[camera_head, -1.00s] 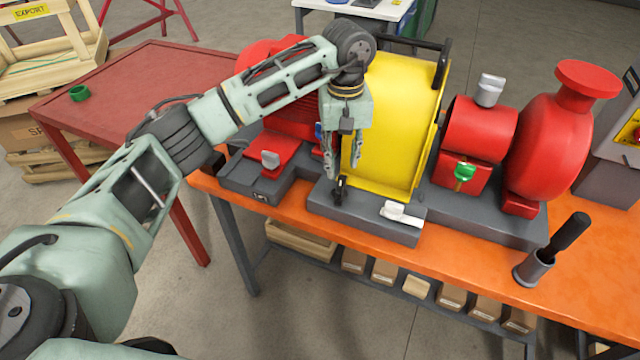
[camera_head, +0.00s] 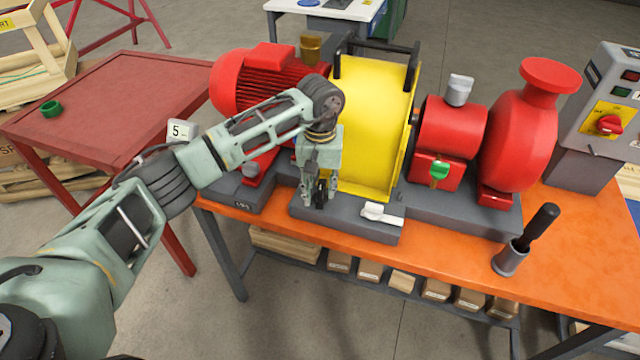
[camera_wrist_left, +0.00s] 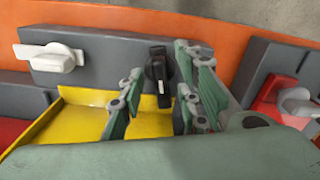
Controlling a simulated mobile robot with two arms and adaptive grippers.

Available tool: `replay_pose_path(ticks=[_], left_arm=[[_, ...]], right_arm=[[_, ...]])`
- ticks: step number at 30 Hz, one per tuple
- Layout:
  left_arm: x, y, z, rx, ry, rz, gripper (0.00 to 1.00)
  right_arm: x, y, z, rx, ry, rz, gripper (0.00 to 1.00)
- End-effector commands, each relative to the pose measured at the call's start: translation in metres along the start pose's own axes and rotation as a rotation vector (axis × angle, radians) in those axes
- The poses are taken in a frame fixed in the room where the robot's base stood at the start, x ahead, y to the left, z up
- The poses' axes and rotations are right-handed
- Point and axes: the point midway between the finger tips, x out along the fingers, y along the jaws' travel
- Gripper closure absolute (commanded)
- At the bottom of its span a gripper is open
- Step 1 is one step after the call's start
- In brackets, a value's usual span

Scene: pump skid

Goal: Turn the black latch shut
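The black latch (camera_head: 320,198) stands on the grey base block at the front of the yellow guard (camera_head: 376,130). In the left wrist view the latch (camera_wrist_left: 158,72) shows a dark handle with a pale line along it. My left gripper (camera_head: 320,194) points down over the latch, with a finger to either side of it. In the left wrist view the left gripper (camera_wrist_left: 160,92) is open, and the latch appears between its spread fingers with gaps at the sides. I cannot tell whether a finger touches it. My right gripper is not in view.
A white latch (camera_head: 382,213) sits just right of the black one. A black-handled tool stands in a grey holder (camera_head: 510,262) at the orange bench's front edge. A red table (camera_head: 105,95) is at the left.

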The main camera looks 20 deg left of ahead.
Motion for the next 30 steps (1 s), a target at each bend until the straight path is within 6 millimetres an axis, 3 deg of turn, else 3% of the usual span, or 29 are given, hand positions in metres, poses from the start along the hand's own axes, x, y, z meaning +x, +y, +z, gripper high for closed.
replay_pose_path(ticks=[5,15,30], left_arm=[[0.0001,0.0002,-0.0001,0.000,0.000,0.000,0.70],[-0.0002,0.0002,-0.0001,0.000,0.000,0.000,0.99],[0.0006,0.0001,-0.0004,0.006,0.001,0.000,1.00]], right_arm=[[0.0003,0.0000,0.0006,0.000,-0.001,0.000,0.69],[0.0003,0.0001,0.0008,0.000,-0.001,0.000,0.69],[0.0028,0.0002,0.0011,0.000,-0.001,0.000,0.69]])
